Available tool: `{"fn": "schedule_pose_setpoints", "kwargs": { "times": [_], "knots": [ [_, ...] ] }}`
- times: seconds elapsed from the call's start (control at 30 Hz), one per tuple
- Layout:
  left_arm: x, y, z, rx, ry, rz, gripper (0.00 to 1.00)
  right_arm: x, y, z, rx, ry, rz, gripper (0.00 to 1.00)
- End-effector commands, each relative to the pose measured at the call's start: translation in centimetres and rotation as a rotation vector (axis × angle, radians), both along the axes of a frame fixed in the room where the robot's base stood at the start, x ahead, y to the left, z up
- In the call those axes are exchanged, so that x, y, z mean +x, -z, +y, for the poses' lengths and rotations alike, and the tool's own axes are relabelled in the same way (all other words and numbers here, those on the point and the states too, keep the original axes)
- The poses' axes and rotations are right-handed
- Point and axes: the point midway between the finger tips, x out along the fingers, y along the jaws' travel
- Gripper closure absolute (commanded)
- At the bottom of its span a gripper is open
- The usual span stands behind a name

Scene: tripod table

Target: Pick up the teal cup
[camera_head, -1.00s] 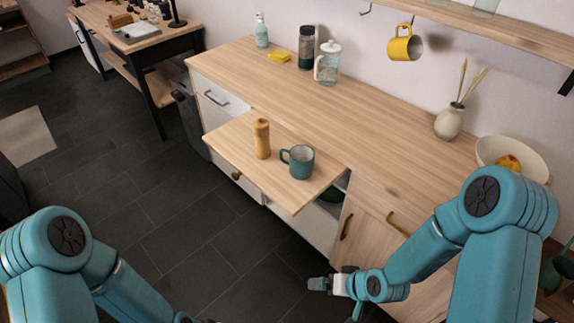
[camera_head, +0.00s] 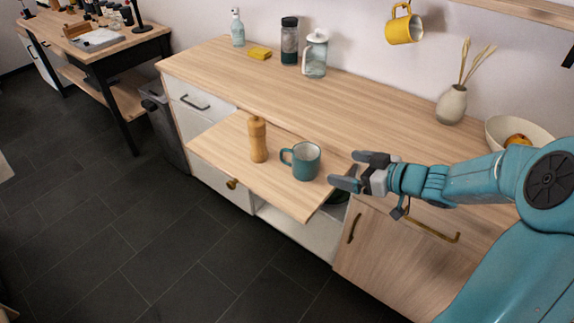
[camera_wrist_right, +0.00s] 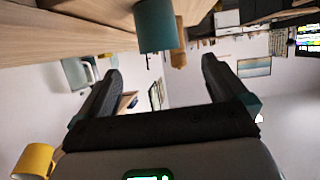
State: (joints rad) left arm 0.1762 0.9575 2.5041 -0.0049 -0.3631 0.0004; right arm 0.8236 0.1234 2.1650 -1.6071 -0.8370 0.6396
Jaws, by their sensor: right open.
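The teal cup (camera_head: 307,163) stands upright on the pull-out wooden board (camera_head: 270,190), its handle toward the left. My right gripper (camera_head: 352,170) is open and empty, a short way right of the cup, with its fingers pointing at it. In the right wrist view the cup (camera_wrist_right: 156,26) appears at the top, ahead of the two spread fingers of the gripper (camera_wrist_right: 160,75). My left gripper is not in view.
A wooden pepper mill (camera_head: 257,140) stands left of the cup on the board. A yellow mug (camera_head: 404,25) hangs above. A vase (camera_head: 452,103) stands right.

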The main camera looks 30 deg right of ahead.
Motion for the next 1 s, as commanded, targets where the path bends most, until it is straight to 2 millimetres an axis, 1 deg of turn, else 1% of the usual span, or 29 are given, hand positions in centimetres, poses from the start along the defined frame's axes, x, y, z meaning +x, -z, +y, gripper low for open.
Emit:
{"fn": "schedule_pose_setpoints", "kwargs": {
  "times": [0.07, 0.13, 0.3, 0.43, 0.5, 0.67, 0.87, 1.0],
  "knots": [
    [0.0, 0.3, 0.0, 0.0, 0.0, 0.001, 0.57, 0.5, 0.5, 0.1, -0.002, -0.001, -0.001, 0.0],
    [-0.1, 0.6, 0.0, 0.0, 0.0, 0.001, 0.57, 1.5, 1.1, 0.4, -0.001, 0.0, 0.0, 0.0],
    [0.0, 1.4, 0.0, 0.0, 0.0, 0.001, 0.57, 4.9, 2.8, 1.4, 0.0, 0.003, 0.0, 0.0],
    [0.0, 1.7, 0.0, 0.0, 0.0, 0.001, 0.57, 7.2, 3.7, 2.1, -0.001, 0.005, 0.0, 0.0],
    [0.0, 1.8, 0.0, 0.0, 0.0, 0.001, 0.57, 8.0, 4.0, 2.3, -0.001, 0.006, 0.0, 0.0],
    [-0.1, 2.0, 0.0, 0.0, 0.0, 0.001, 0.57, 9.2, 4.4, 2.8, -0.001, 0.005, 0.0, 0.0],
    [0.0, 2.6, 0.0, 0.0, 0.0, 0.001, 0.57, 12.0, 6.0, 3.7, -0.001, 0.002, 0.001, 0.0],
    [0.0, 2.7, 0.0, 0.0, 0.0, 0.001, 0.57, 13.5, 6.4, 4.2, -0.001, 0.003, 0.0, 0.0]
  ]
}}
